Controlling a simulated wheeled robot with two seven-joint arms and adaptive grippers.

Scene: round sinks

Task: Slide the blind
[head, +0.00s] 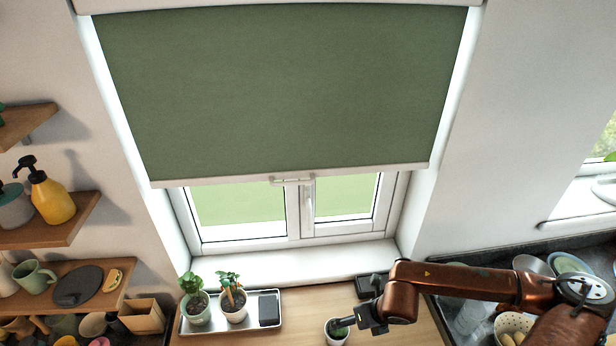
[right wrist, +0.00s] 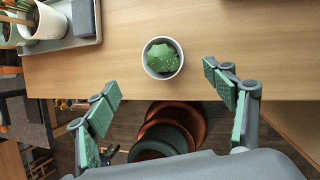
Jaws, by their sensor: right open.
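The green blind (head: 275,85) hangs over the upper and middle part of the window in the head view. Its pale bottom bar (head: 230,175) has a small white handle (head: 292,181) at the middle. Glass shows below the bar. My right gripper (head: 362,321) is low over the wooden counter, well below the handle and to its right. In the right wrist view my right gripper (right wrist: 168,108) is open and empty, its green-padded fingers spread wide. A small potted cactus (right wrist: 162,57) stands on the counter beyond the fingertips. My left gripper is not in view.
A tray (head: 188,325) with two potted plants stands on the counter (head: 300,320) at left. Wooden shelves (head: 60,230) with a yellow bottle (head: 52,200) and cups line the left wall. Dishes (head: 570,262) crowd the right. The windowsill (head: 290,265) is clear.

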